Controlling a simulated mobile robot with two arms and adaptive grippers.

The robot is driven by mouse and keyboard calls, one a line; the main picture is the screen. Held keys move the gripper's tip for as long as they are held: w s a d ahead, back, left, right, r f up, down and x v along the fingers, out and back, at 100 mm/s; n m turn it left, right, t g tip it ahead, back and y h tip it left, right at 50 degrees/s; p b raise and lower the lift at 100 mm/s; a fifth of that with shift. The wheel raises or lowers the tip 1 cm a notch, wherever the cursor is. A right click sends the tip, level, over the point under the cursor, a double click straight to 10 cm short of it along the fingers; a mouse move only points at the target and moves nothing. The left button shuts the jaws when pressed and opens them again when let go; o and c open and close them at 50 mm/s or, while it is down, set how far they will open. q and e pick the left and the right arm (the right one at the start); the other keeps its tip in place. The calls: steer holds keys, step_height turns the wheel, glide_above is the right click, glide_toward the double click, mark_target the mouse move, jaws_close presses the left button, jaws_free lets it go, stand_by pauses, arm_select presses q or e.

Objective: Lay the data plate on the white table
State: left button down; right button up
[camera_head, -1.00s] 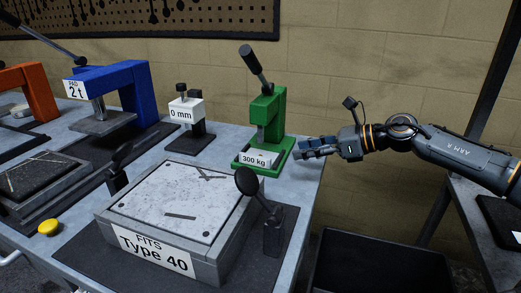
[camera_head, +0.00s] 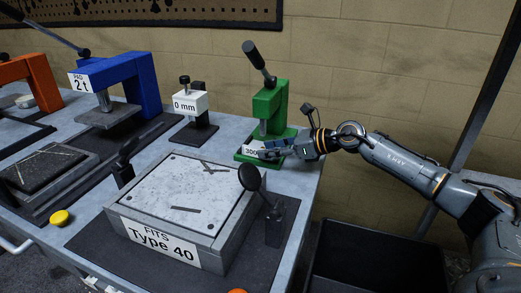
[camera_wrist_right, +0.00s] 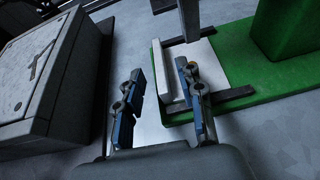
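My right gripper (camera_head: 270,150) reaches in from the right at the foot of the green press (camera_head: 268,108). In the wrist view its blue-padded fingers (camera_wrist_right: 160,72) are apart. One finger is over or beside a white block (camera_wrist_right: 204,52) under the press's ram; contact cannot be told. The block's label (camera_head: 250,151), earlier reading 300 kg, is partly hidden by the fingers. I cannot pick out a data plate for certain, nor a white table. My left gripper is not in view.
A grey box (camera_head: 188,190) labelled FITS Type 40 fills the bench front, with a black round-headed post (camera_head: 274,222) beside it. A 0 mm gauge (camera_head: 190,103) and a blue press (camera_head: 130,75) stand behind. A dark bin (camera_head: 375,262) is right of the bench.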

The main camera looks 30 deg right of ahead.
mark_target(251, 150)
steer(key=shift+x, duration=1.5)
jaws_close()
steer(key=shift+s, duration=0.1)
steer(key=shift+d+r, duration=0.1)
steer(key=shift+r, duration=0.05)
